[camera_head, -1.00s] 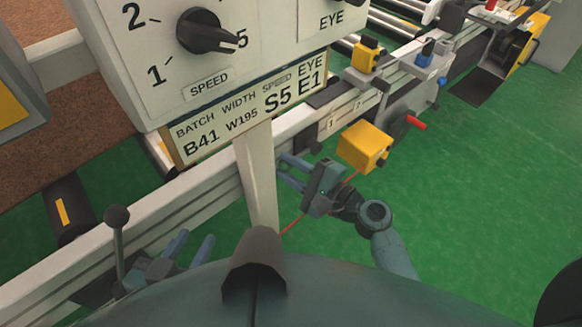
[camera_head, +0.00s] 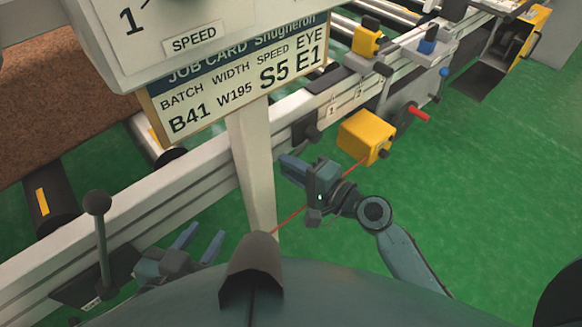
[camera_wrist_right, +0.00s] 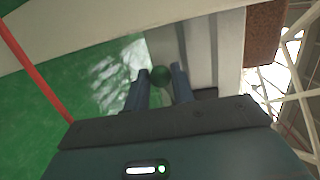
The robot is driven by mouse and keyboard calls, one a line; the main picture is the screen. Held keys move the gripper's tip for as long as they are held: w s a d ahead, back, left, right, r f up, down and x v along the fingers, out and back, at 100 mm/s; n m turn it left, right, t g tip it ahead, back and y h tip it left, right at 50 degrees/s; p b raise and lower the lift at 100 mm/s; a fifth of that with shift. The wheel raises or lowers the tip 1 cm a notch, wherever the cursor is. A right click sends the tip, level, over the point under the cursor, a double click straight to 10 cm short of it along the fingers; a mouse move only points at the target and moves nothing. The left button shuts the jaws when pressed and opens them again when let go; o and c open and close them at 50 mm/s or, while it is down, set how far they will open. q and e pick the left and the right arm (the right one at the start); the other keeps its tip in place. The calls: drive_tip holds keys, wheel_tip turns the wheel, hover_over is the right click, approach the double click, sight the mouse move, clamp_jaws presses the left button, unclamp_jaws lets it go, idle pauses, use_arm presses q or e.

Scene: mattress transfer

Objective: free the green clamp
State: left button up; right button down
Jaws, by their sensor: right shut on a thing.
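A dark green round knob (camera_wrist_right: 161,76), which looks like part of the green clamp, sits between the fingers of my right gripper (camera_wrist_right: 158,73) in the right wrist view. The rest of the clamp is hidden there. In the head view my right gripper (camera_head: 285,165) is beside the white post, low by the rail, with its fingers close together. The knob cannot be made out in that view. My left gripper (camera_head: 200,236) is low at the left, with its two fingers apart and nothing seen between them.
A long white rail (camera_head: 170,200) runs diagonally, with a job card (camera_head: 240,95) above it. A dark ball-topped lever (camera_head: 98,203) stands at left. A yellow box (camera_head: 362,136) is right of my right gripper, with a thin red line running to it. Green floor is open at right.

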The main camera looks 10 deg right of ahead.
drive_tip(key=c, duration=1.5)
unclamp_jaws()
use_arm(q)
drive_tip(key=shift+s+f, duration=0.15)
drive_tip(key=shift+f, duration=0.05)
use_arm(e)
drive_tip(key=o, duration=0.3)
drive_tip(key=shift+o, duration=0.2)
use_arm(q)
drive_tip(key=shift+w+d+t+b, duration=0.2)
drive_tip(key=shift+w+t+b, duration=0.15)
drive_tip(key=shift+t+b, duration=0.25)
use_arm(e)
drive_tip(key=v, duration=1.3)
drive_tip(key=shift+s, duration=0.1)
drive_tip(key=shift+c, duration=0.4)
